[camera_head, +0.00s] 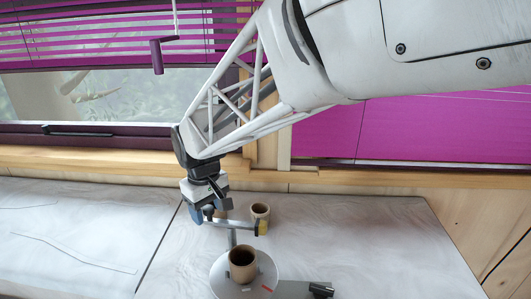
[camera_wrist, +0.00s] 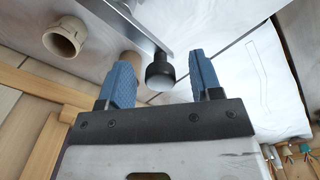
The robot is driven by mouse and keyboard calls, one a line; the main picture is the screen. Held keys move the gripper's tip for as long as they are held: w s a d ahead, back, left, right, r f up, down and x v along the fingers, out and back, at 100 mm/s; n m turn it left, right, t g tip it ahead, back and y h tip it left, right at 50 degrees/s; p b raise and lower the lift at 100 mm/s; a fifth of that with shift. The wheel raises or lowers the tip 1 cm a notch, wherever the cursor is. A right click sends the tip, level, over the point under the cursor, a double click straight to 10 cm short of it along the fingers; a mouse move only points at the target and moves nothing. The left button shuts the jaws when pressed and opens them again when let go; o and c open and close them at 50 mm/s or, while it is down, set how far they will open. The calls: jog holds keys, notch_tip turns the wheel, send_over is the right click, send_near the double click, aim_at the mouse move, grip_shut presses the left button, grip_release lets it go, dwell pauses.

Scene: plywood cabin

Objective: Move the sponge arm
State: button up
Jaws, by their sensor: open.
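The sponge arm (camera_head: 230,223) is a flat metal bar on a thin post above a round grey disc (camera_head: 222,277). Its right end carries a yellow sponge-like block (camera_head: 262,228). A brown pot (camera_head: 242,268) stands on the disc. My gripper (camera_head: 203,213) is at the bar's left end. In the wrist view, its blue fingers (camera_wrist: 160,83) are open, with the bar's dark round knob (camera_wrist: 160,70) showing between and just beyond them. The bar (camera_wrist: 140,25) runs off the top. I cannot tell whether either finger touches the knob.
A brown cup (camera_head: 260,212) stands behind the bar; a cup (camera_wrist: 65,38) shows in the wrist view. Another brown piece (camera_wrist: 131,62) is partly hidden by a finger. A dark-ended lever (camera_head: 320,290) projects right of the disc. The grey tabletop at left (camera_head: 75,235) is mostly clear.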

jog(key=shift+r, duration=3.3)
jog(key=shift+d, duration=0.1)
jog(key=shift+d+r, duration=0.1)
jog(key=shift+d, duration=0.2)
jog(key=s+d+r+m+t, duration=0.1)
jog(key=s+d+m, duration=0.2)
jog(key=d, duration=0.8)
jog(key=s+d+m, duration=0.2)
jog(key=d, duration=0.8)
jog(key=s+d+f+m, duration=0.1)
jog(key=s+d+m, duration=0.1)
jog(key=s+d, duration=0.4)
jog(key=s+d+f+m+t, duration=0.1)
jog(key=s+d+f+m, duration=0.1)
jog(key=s+d, duration=0.4)
jog(key=shift+s+d+f+m+t, duration=0.3)
jog(key=shift+d+m, duration=0.4)
jog(key=shift+d, duration=0.4)
